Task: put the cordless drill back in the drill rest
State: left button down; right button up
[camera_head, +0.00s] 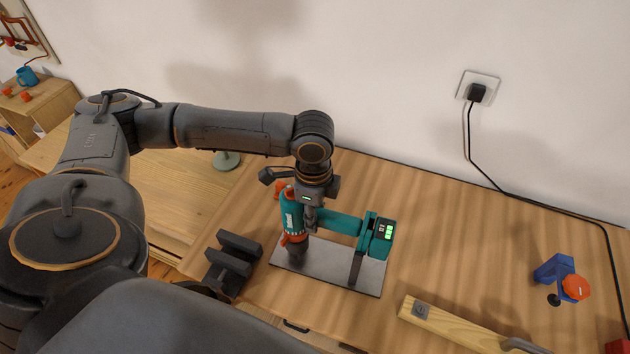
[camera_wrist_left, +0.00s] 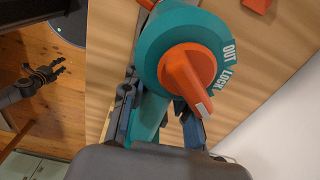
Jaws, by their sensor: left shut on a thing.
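The teal cordless drill (camera_head: 292,215) with orange trim points nose down over the metal plate of the drill rest (camera_head: 325,276). Its handle runs right to the battery (camera_head: 380,240), which shows green lights, close above the rest's dark upright (camera_head: 356,267). I cannot tell whether drill and rest touch. My left gripper (camera_head: 311,215) is shut on the drill's handle. In the left wrist view, the drill's round end with an orange knob (camera_wrist_left: 187,73) fills the middle, its handle between my left fingers (camera_wrist_left: 160,122). My right gripper (camera_wrist_left: 45,75) shows small over the floor.
A dark two-bar block (camera_head: 232,262) stands just left of the rest. A black cable (camera_head: 520,203) runs along the back wall. Table right of the battery is clear.

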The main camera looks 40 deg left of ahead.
pick_arm(q)
jog(key=shift+w, duration=0.1)
jog(key=c, duration=1)
grip_release()
jog(key=shift+o, duration=0.3)
jog(key=shift+s+f, duration=0.15)
jog(key=shift+s, duration=0.05)
notch_tip(320, 180, up, 12)
